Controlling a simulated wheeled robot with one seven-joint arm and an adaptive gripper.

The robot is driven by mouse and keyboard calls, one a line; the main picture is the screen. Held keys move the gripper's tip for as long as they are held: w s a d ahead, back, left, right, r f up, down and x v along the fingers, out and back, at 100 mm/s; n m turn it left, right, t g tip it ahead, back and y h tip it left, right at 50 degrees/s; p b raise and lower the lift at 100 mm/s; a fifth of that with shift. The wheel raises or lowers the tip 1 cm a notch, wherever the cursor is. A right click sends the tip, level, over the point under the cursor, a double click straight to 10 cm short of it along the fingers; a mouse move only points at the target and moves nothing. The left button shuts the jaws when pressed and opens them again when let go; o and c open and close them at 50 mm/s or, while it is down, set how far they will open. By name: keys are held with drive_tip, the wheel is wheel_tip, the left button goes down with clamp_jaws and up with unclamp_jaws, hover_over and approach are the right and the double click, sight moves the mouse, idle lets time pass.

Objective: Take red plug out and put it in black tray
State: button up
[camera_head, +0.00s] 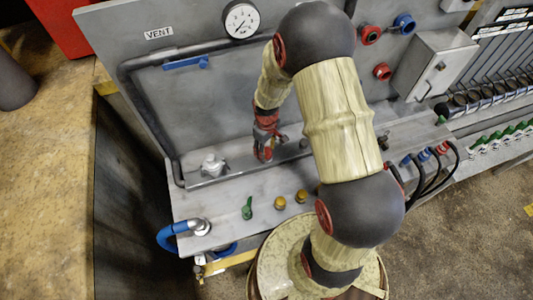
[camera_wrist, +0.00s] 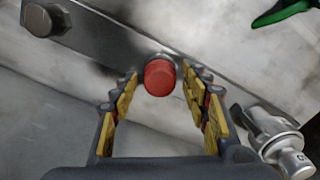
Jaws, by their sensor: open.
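In the wrist view, the red plug (camera_wrist: 159,78) is a short round cap on a dark grey metal bar (camera_wrist: 105,45). My gripper (camera_wrist: 160,82) is open, with one finger to each side of the plug and visible gaps between. I cannot tell whether the tips are down around it or still short of it. In the head view, my gripper (camera_head: 266,148) is low over the bar on the grey bench. The plug cannot be told apart from the gripper's red parts there. I cannot make out a black tray in either view.
A silver fitting (camera_head: 212,165) stands left of my gripper. A green valve (camera_head: 247,208) and yellow knobs (camera_head: 280,203) are at the bench front. A blue-handled pipe (camera_head: 175,234) is at the left corner. The grey back panel (camera_head: 190,100) rises close behind.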

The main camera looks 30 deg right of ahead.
drive_tip(key=m, duration=0.6)
drive_tip(key=shift+c, duration=0.4)
clamp_jaws()
idle(0.8)
drive_tip(key=n, duration=0.3)
drive_tip(key=shift+n, duration=1)
drive_tip(key=shift+n, duration=1.1)
